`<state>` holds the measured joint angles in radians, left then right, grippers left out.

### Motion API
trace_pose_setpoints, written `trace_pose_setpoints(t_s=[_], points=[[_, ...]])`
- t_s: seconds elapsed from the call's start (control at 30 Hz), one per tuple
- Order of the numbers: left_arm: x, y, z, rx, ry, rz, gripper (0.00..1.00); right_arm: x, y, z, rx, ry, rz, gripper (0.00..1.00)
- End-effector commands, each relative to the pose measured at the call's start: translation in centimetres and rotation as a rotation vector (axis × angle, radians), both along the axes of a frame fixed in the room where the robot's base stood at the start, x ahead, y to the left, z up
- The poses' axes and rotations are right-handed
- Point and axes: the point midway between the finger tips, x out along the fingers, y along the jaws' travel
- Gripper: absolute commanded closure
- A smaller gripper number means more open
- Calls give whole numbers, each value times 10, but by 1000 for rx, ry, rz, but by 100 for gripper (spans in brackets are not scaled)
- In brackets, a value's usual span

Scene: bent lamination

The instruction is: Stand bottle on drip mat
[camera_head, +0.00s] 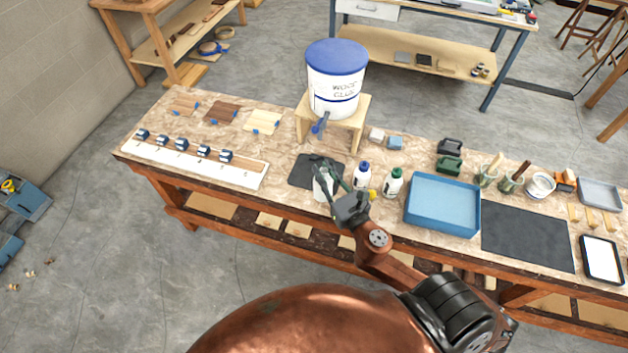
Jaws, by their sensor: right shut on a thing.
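A white bottle (321,188) is held between the fingers of my right gripper (329,181), which is shut on it. The bottle looks roughly upright, and the gripper hides part of it. A small dark drip mat (301,172) lies on the workbench below the tap of the wood glue bucket. The bottle overlaps the mat's front right part in the picture; I cannot tell whether its base touches the mat. My left gripper is out of view.
The white glue bucket (334,88) with a blue lid stands on a wooden stand (357,123) behind the mat. Two other bottles, one blue-capped (361,177) and one green-capped (392,184), stand close right of my gripper. A blue tray (441,203) is further right.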

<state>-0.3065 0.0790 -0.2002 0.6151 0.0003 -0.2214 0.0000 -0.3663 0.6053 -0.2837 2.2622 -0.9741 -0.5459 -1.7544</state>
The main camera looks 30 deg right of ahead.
Motion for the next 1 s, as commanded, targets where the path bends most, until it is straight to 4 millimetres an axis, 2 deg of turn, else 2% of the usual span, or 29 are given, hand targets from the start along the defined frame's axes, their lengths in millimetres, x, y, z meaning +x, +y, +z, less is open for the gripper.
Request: trace_pose_setpoints(t_s=[0.1,0.2,0.47,0.5,0.7,0.87,1.0], points=[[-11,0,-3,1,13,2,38,15,-11,-1,0,-5,-3,100],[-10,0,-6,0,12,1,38,35,-17,-10,1,-5,-4,100],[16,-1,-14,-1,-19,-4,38,94,-34,-39,3,-4,-3,100],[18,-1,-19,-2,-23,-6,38,99,-36,-51,4,-2,-5,100],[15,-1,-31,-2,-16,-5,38,122,-42,-80,4,-2,-3,100],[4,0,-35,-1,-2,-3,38,130,-44,-87,2,-4,-2,100],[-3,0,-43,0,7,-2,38,137,-46,-105,5,0,-2,100]])
